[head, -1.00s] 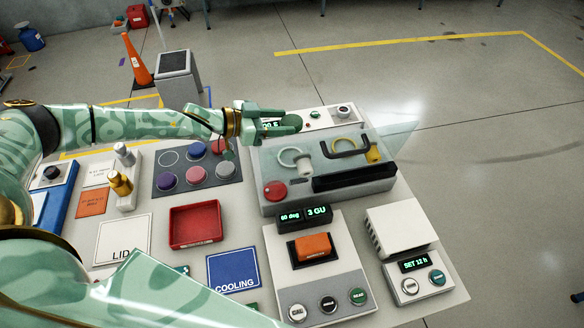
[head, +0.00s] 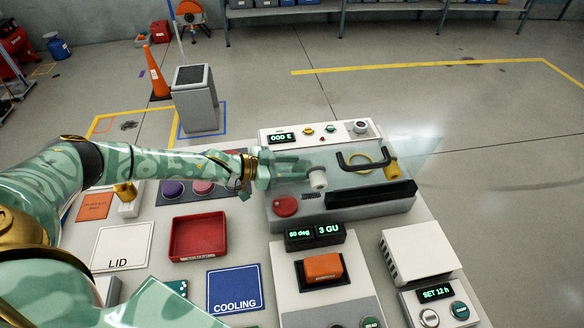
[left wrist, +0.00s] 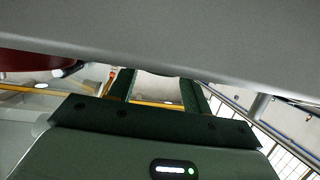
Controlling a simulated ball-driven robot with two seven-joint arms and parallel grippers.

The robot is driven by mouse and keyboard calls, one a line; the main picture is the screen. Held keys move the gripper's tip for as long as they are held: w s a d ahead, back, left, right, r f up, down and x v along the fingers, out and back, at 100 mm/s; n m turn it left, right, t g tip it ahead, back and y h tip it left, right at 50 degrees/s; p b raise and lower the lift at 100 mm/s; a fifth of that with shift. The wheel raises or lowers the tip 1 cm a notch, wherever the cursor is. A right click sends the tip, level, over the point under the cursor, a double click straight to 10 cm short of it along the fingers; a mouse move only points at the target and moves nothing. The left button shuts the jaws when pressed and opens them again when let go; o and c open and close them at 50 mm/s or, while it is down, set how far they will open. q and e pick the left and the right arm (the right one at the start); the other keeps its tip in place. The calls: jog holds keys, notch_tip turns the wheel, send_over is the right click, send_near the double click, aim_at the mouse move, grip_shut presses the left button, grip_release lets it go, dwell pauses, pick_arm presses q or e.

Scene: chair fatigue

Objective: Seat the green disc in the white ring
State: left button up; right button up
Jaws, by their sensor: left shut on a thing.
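My left gripper (head: 292,168) reaches in from the left over the equipment box (head: 345,210), shut on the dark green disc. Disc and green fingers are hard to tell apart there. Whether disc and ring touch cannot be told. In the left wrist view the dark green fingers (left wrist: 156,90) run under a broad grey surface (left wrist: 200,45) that covers their tips. My right gripper is not seen.
A black handle (head: 368,160) and a yellow ring (head: 361,165) lie right of the gripper. A red button (head: 286,206) and a black bar (head: 372,194) are nearer. A red tray (head: 199,236) and purple disc (head: 173,190) lie left. A transparent pane rises at the right.

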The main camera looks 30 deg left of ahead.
pick_arm(q)
jog(key=shift+f, duration=0.1)
jog(key=o, duration=1)
jog(key=shift+s+f, duration=0.1)
jog(key=shift+c, duration=0.2)
jog(key=shift+r, duration=0.35)
jog(key=shift+o, duration=0.2)
jog(key=p+v, duration=0.1)
jog(key=v, duration=0.9)
jog(key=shift+s+a, duration=0.15)
jog(key=shift+v, duration=0.75)
jog(key=shift+r, duration=0.1)
